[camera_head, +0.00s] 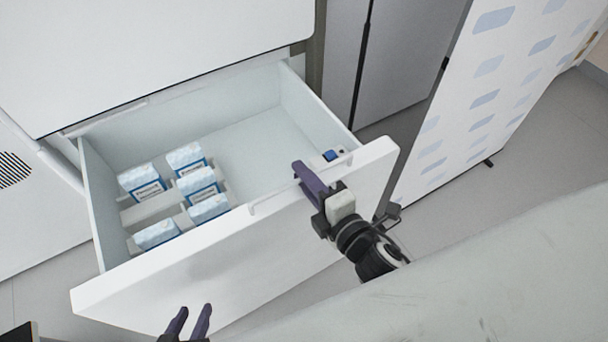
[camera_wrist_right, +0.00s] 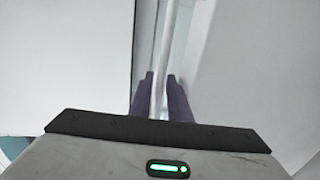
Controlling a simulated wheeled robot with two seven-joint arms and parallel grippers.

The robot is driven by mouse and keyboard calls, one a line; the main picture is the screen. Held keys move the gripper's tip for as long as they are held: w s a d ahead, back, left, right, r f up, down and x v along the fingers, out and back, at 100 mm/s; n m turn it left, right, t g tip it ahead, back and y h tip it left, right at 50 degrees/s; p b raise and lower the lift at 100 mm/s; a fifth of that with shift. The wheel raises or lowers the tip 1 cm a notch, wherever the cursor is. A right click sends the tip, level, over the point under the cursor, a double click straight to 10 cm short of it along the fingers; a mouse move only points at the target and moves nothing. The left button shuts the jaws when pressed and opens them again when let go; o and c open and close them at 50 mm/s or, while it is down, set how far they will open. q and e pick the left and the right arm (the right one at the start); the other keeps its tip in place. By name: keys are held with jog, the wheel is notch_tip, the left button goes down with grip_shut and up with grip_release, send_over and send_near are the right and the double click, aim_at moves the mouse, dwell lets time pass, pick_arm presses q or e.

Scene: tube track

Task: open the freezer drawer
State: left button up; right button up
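The freezer drawer (camera_head: 232,262) is pulled well out of the white cabinet; its inside shows from above. A thin white rail handle (camera_head: 300,187) runs along the top of its front. My right gripper (camera_head: 308,180) is at the right part of this handle. In the right wrist view, its two dark fingers (camera_wrist_right: 161,92) stand close on either side of the handle rail (camera_wrist_right: 164,50) and look closed on it. My left gripper (camera_head: 190,320) is in front of the drawer at the bottom edge, its fingers apart and empty.
Several white and blue boxes (camera_head: 198,184) sit in white racks in the drawer's left part; its right part is mostly bare. A patterned white panel (camera_head: 490,90) stands at the right. A pale surface (camera_head: 480,285) fills the lower right.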

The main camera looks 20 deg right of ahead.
jog(key=v, duration=1)
jog(key=shift+s+b, duration=0.15)
jog(key=shift+b, duration=0.2)
jog(key=shift+d, duration=0.1)
jog(key=s+f+m+g+p, duration=0.1)
jog(key=s+f+m+g, duration=0.1)
jog(key=f+m, duration=0.5)
jog(key=s+a+f+m+g+p, duration=0.1)
jog(key=s+f+m+g, duration=0.2)
jog(key=f+m+g, duration=0.2)
notch_tip(320, 180, down, 3)
jog(key=m, duration=0.5)
jog(key=shift+m, duration=0.3)
jog(key=shift+a, duration=0.15)
